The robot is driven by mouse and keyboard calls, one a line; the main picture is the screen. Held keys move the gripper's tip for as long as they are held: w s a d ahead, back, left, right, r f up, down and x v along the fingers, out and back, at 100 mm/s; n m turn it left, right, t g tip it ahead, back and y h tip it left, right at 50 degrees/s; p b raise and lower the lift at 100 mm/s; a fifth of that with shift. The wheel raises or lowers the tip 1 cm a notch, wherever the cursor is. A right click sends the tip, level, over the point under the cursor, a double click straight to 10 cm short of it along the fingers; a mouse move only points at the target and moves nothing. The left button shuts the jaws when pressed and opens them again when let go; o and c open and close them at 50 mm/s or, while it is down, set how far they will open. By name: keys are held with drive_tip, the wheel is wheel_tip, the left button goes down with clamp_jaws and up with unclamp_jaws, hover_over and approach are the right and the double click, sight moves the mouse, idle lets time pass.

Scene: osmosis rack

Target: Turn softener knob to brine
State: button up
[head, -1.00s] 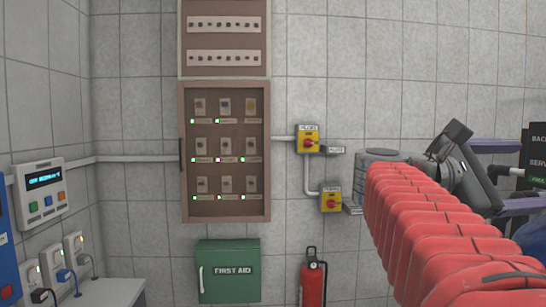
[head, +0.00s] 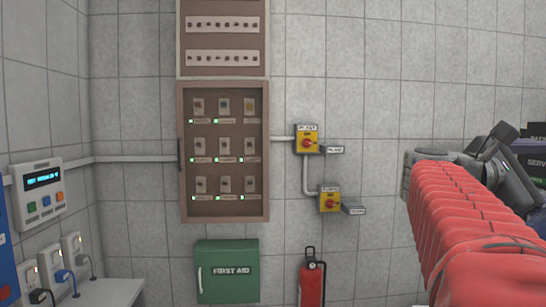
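No knob that I can read as the softener knob shows in the head view. Two yellow wall switches with red rotary knobs are in view: the upper switch (head: 307,142) and the lower switch (head: 330,201). Their small labels are too blurred to read. My red ribbed arm comes in from the lower right, clear of both switches in the picture. Grey and dark parts of my arm show beyond its far end. I cannot make out gripper fingers, or anything held.
A brown cabinet (head: 223,216) with small switches and green lights hangs left of the yellow switches. Below are a green first aid box (head: 228,271) and a red extinguisher (head: 311,284). A white control panel (head: 41,194) is at far left. Dark signs are partly hidden at right.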

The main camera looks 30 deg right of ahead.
drive_tip(key=x, duration=0.6)
drive_tip(key=shift+c, duration=0.6)
drive_tip(key=c, duration=0.9)
drive_tip(key=shift+s, duration=0.1)
drive_tip(key=shift+c, duration=0.3)
